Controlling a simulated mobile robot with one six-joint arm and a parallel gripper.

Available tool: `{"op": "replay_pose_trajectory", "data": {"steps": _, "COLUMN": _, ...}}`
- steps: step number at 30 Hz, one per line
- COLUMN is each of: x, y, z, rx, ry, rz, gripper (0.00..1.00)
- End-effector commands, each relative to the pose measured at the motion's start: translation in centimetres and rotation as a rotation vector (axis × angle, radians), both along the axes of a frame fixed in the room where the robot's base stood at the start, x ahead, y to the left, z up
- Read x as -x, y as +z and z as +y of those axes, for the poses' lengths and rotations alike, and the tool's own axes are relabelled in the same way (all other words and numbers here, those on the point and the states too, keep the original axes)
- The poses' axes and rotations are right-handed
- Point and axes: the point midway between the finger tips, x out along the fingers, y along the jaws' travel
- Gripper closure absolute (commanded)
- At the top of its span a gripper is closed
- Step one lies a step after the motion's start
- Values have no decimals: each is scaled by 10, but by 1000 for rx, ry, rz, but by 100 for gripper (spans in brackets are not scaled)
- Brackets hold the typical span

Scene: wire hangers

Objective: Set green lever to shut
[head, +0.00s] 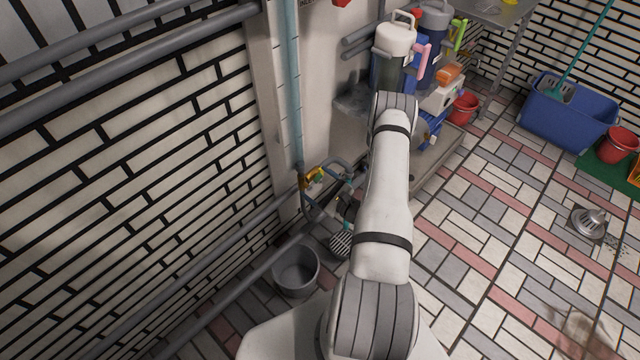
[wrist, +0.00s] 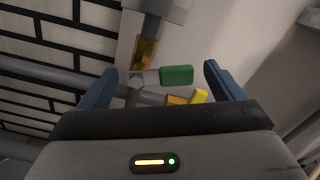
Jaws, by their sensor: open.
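The green lever (wrist: 176,75) shows in the wrist view as a green grip on a grey metal stem. It points right, roughly crosswise to the pipe with a brass fitting (wrist: 146,52) that comes down from above. My gripper (wrist: 159,69) is open, with one blue finger on each side of the lever and clear gaps to both. Nothing is held. In the head view the piping with a yellow part (head: 316,175) shows beside the wall, left of my arm. I cannot make out the green lever or my fingertips clearly there.
A yellow handle (wrist: 200,96) sits just below the green lever, near my right finger. Grey pipes (head: 215,275) run along the brick wall. A grey bucket (head: 296,271) stands below the piping. Large jugs (head: 390,65) stand behind my arm. The tiled floor on the right is mostly open.

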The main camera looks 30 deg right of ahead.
Motion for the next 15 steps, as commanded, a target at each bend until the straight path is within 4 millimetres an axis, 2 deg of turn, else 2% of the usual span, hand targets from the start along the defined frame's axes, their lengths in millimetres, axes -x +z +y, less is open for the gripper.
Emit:
{"op": "replay_pose_trajectory", "data": {"steps": 8, "x": -3, "y": 0, "z": 1, "rx": 0, "ry": 1, "rz": 0, "gripper": 13}}
{"op": "replay_pose_trajectory", "data": {"steps": 15, "x": -3, "y": 0, "z": 1, "rx": 0, "ry": 1, "rz": 0, "gripper": 31}}
